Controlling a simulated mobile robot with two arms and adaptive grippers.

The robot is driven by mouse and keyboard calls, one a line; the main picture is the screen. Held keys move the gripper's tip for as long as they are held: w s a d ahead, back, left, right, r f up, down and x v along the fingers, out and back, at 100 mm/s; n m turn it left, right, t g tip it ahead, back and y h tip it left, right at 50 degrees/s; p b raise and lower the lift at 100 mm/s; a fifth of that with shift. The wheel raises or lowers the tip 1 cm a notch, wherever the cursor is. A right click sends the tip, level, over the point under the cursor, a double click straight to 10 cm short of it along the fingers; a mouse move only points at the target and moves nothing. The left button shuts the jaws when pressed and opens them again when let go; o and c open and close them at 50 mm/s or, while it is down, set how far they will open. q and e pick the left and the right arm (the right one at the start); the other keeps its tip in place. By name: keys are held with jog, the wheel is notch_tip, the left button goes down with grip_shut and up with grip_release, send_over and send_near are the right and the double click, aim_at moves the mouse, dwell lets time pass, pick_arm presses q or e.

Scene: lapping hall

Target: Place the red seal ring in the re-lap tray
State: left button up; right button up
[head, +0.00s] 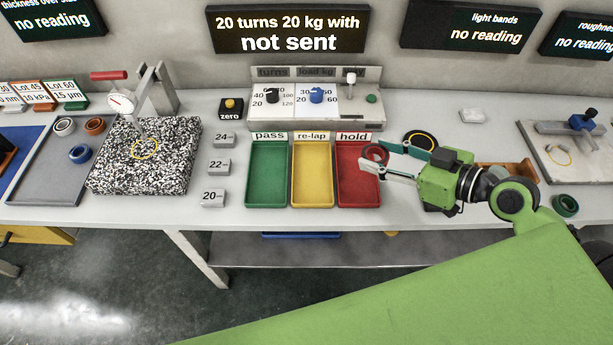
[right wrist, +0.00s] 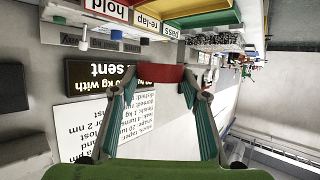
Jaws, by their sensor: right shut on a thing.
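The red seal ring (head: 375,153) is held between the fingertips of my right gripper (head: 377,157). In the head view it appears over the upper right part of the red hold tray. The ring also shows in the right wrist view (right wrist: 160,77), between the two fingers (right wrist: 158,86). The yellow re-lap tray (head: 312,178) looks empty and lies to the left of the gripper, between the green pass tray (head: 267,178) and the red hold tray (head: 357,188). My left gripper is not in view.
Behind the trays stands a control panel (head: 318,98) with knobs. Number blocks (head: 218,168) sit left of the trays. A speckled granite plate (head: 170,180) with a dial gauge is further left. A green ring (head: 565,205) lies at the right.

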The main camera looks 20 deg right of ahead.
jog(key=shift+w+d+h+b, duration=0.15)
jog(key=shift+w+h+b, duration=0.15)
jog(key=shift+b, duration=0.1)
jog(key=shift+w+r, duration=0.1)
jog(key=shift+r, duration=0.05)
jog(key=shift+w+a, duration=0.25)
jog(key=shift+a, duration=0.1)
jog(key=w+a+f+p, duration=0.1)
jog(key=w+a+f, duration=0.1)
jog(key=a+f, duration=0.1)
jog(key=w+a+f, duration=0.3)
jog(key=w+a+f+p, duration=0.1)
jog(key=w+a+f, duration=0.1)
jog(key=w+a, duration=0.1)
jog(key=shift+a+f+p, duration=0.25)
jog(key=shift+f+p, duration=0.1)
jog(key=shift+f, duration=0.05)
jog(key=shift+a+f, duration=0.15)
jog(key=shift+f, duration=0.1)
jog(key=f, duration=0.3)
jog(key=shift+w+a+f, duration=0.15)
jog(key=shift+w+f, duration=0.05)
jog(key=shift+f, duration=0.05)
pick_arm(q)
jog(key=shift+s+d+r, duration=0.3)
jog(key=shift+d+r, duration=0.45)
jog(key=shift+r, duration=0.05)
